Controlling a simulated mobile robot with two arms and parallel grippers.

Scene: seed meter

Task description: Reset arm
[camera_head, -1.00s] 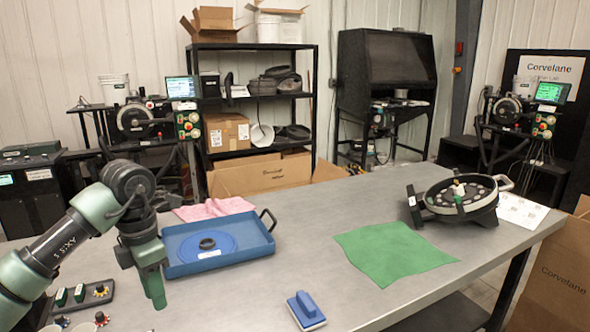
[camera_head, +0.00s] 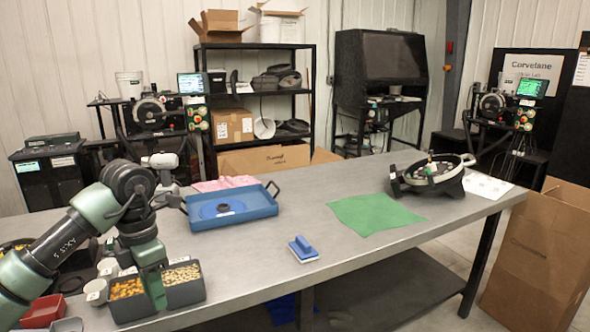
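My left gripper (camera_head: 153,288) hangs down at the lower left, at the front edge of the grey table. It overlaps a dark bin with two compartments (camera_head: 184,295), which holds orange seeds on the left and pale seeds on the right. Only one side of the gripper shows clearly, so its opening cannot be told. I see nothing held in it. My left arm comes in bent from the left edge. My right gripper is not in view.
On the table (camera_head: 290,215) are a blue tray (camera_head: 255,208) with a disc, a blue-handled block (camera_head: 303,248), a green cloth (camera_head: 375,214) and a round black seed plate unit (camera_head: 433,176). A red bin (camera_head: 42,311) stands lower left. A cardboard box (camera_head: 535,255) stands at right.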

